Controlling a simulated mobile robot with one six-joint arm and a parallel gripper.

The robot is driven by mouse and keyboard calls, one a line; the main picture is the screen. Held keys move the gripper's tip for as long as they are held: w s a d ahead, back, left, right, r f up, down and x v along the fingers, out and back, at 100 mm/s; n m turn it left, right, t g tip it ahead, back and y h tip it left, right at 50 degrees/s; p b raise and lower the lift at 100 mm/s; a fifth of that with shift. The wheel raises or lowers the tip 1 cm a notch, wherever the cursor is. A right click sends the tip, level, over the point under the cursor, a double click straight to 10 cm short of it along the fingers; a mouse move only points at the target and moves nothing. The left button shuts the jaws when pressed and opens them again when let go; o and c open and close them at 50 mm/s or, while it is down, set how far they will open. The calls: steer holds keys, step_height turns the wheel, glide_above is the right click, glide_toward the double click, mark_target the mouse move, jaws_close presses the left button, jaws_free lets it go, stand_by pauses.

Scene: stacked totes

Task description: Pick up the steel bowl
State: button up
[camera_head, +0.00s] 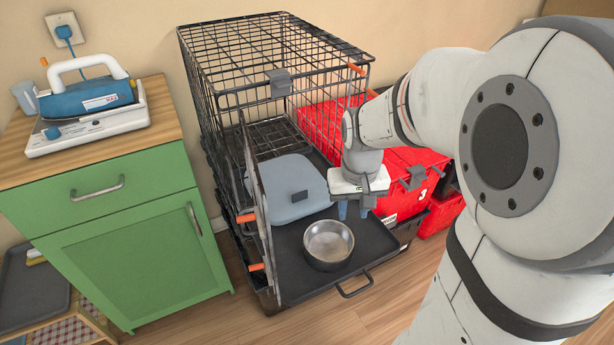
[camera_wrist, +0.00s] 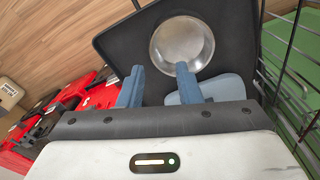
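The steel bowl (camera_head: 328,244) is round, silver and upright. It stands on the black tray (camera_head: 294,285) at the front of the wire crate. In the wrist view the bowl (camera_wrist: 182,42) lies beyond my fingertips and looks empty. My gripper (camera_head: 357,208) is above the tray, up and to the right of the bowl in the head view. In the wrist view its two blue fingers (camera_wrist: 161,71) are apart with nothing held between them. The right fingertip overlaps the bowl's lower edge in that view; I cannot see any contact.
The wire crate (camera_head: 240,90) has its door (camera_head: 262,210) swung open left of the bowl. Red cases (camera_head: 412,165) stand to the right. A green cabinet (camera_head: 130,245) with an iron (camera_head: 95,97) is at left.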

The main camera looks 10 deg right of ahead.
steer(key=b, duration=0.4)
glide_toward(351, 240)
steer(key=shift+g, duration=0.4)
steer(key=f, duration=0.2)
steer(key=w+f, duration=0.1)
steer(key=f, duration=0.2)
steer(key=shift+w+d+f, duration=0.1)
steer(key=shift+f, duration=0.05)
step_height(351, 240, down, 6)
steer(key=shift+d+r+b, duration=0.15)
steer(key=shift+r+b, duration=0.05)
steer(key=shift+b, duration=0.7)
steer(key=shift+c, duration=0.5)
jaws_close()
steer(key=shift+r, duration=0.1)
